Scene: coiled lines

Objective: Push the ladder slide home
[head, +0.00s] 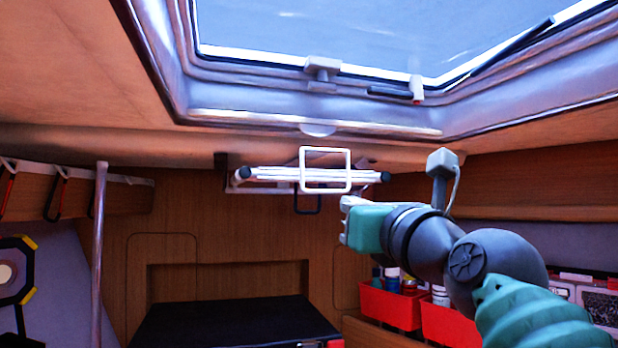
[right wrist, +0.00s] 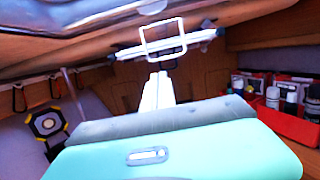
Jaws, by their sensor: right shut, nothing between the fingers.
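The ladder slide (head: 270,174) is a stack of pale rails with dark end caps, mounted below the ceiling hatch. A white square loop (head: 326,149) stands up at its front, and a dark loop (head: 308,211) hangs beneath it. In the right wrist view the white loop (right wrist: 143,39) and rails (right wrist: 190,40) show beyond the fingers. My right gripper (head: 343,206) is shut and empty, just below and right of the white loop. Its pale fingers (right wrist: 158,80) point towards the slide; whether they touch it I cannot tell. My left gripper is not in view.
The hatch (head: 360,40) is overhead. A metal pole (head: 100,250) stands at left by hooks and a work lamp (head: 15,270). Red bins (head: 390,303) with bottles sit right of a black surface (head: 235,322). The space under the slide is open.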

